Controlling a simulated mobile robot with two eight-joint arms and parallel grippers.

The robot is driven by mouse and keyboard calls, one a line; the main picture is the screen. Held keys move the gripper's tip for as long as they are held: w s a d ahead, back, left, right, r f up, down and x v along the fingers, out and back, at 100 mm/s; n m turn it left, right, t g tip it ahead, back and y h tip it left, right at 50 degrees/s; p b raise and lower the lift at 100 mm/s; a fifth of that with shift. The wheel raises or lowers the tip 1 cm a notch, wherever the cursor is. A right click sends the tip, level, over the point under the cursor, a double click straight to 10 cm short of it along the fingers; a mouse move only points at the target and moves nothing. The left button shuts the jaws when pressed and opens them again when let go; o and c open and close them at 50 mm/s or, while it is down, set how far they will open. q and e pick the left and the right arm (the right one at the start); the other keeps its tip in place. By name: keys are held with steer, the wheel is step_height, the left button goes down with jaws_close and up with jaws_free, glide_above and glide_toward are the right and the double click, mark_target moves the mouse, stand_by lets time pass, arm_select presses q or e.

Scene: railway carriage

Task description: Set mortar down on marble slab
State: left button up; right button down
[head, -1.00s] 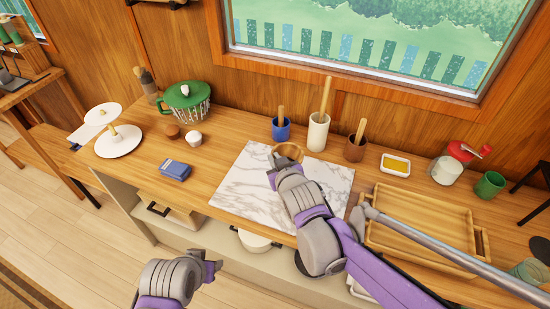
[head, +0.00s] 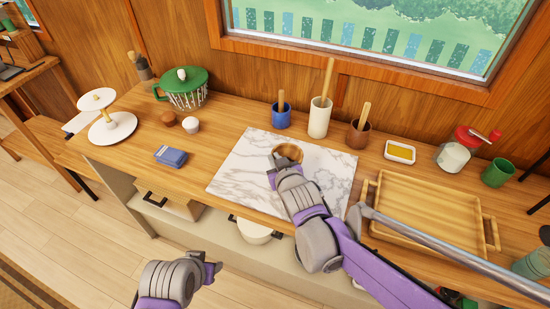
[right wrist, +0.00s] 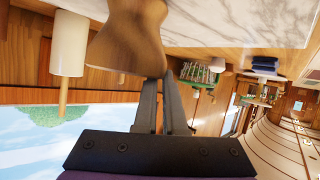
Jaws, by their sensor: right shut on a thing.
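The mortar (head: 289,152) is a brown wooden cup with its opening up, over the back middle part of the marble slab (head: 238,172). The slab is white with grey veins and lies flat on the wooden counter. My right gripper (head: 274,164) is shut on the mortar's side. In the right wrist view the picture is upside down; the mortar (right wrist: 128,40) is at the fingertips, with the slab (right wrist: 225,18) behind it. Its base is cut off there, so I cannot tell whether it touches the slab. My left gripper (head: 210,268) is in front of the counter, away from the slab.
A blue cup (head: 281,117), a white holder (head: 319,118) and a brown cup (head: 357,134), each with a wooden handle, stand behind the slab. A wooden tray (head: 425,213) lies to the right.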

steer(key=shift+f, duration=0.25)
steer(key=c, duration=0.9)
jaws_free()
steer(key=v, duration=1)
steer(key=shift+s+d+r+p, duration=0.15)
steer(key=shift+s+d+p, duration=0.05)
steer(key=shift+s+p, duration=0.2)
jaws_close()
stand_by(0.8)
